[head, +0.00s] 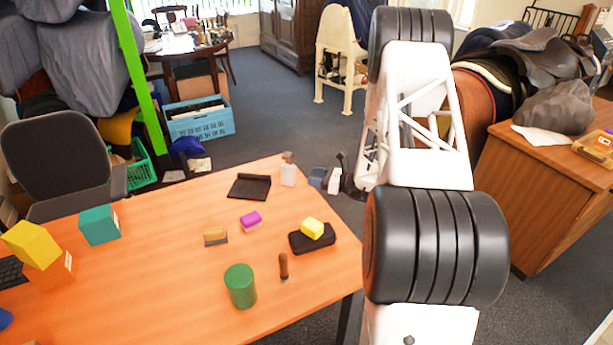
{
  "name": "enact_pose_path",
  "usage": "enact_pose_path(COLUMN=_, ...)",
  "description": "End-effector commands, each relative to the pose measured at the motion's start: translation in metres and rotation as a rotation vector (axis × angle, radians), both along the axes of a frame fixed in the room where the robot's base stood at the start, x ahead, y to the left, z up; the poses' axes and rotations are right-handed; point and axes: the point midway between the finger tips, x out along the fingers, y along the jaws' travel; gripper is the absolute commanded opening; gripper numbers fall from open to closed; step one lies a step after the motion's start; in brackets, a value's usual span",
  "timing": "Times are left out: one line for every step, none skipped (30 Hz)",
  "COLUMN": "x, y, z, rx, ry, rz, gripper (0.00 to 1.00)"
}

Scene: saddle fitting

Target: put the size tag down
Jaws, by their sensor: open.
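I cannot pick out the size tag with certainty. None shows a readable size mark.
A green cylinder (240,286) and a brown-handled tool (283,267) stand near the desk's front. A dark flat tray (249,187) lies behind. Teal (98,225), yellow (29,243) and orange blocks (50,275) are at left. The desk's middle left is clear.

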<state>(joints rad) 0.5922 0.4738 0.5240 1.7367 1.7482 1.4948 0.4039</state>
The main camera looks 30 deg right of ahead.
Motion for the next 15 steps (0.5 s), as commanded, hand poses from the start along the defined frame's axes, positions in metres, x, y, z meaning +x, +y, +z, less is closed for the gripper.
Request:
enact_pose_path(x=-0.0029, y=-0.0033, z=0.0, rx=0.0, ry=0.0, rz=-0.002, gripper=0.53)
enact_pose_path(x=-0.0042, y=-0.0047, z=0.0, rx=0.0, ry=0.0, rz=-0.002, gripper=0.53)
enact_pose_path(x=-0.0057, y=-0.0059, z=-0.0001, rx=0.0, ry=0.0, rz=-0.001, gripper=0.53)
enact_pose_path(x=-0.0065, y=-0.0066, z=0.0, rx=0.0, ry=0.0, rz=-0.001, gripper=0.53)
enact_pose_path(x=-0.0071, y=-0.0071, z=0.0, rx=0.0, ry=0.0, rz=-0.001, gripper=0.53)
enact_pose_path(x=-0.0077, y=-0.0076, z=0.0, rx=0.0, ry=0.0, rz=0.0, gripper=0.53)
enact_pose_path(x=-0.008, y=-0.0079, z=0.0, rx=0.0, ry=0.0, rz=0.0, gripper=0.53)
enact_pose_path(x=-0.0081, y=-0.008, z=0.0, rx=0.0, ry=0.0, rz=0.0, gripper=0.53)
enact_pose_path(x=-0.0083, y=-0.008, z=0.0001, rx=0.0, ry=0.0, rz=0.0, gripper=0.53)
enact_pose_path(x=-0.0083, y=-0.008, z=0.0001, rx=0.0, ry=0.0, rz=0.0, gripper=0.53)
enact_pose_path(x=-0.0083, y=-0.008, z=0.0001, rx=0.0, ry=0.0, rz=0.0, gripper=0.53)
enact_pose_path(x=-0.0081, y=-0.008, z=0.0001, rx=0.0, ry=0.0, rz=0.0, gripper=0.53)
enact_pose_path(x=-0.0081, y=-0.008, z=0.0002, rx=0.0, ry=0.0, rz=0.0, gripper=0.53)
enact_pose_path(x=-0.0081, y=-0.008, z=0.0002, rx=0.0, ry=0.0, rz=0.0, gripper=0.53)
enact_pose_path(x=-0.0081, y=-0.008, z=0.0002, rx=0.0, ry=0.0, rz=0.0, gripper=0.53)
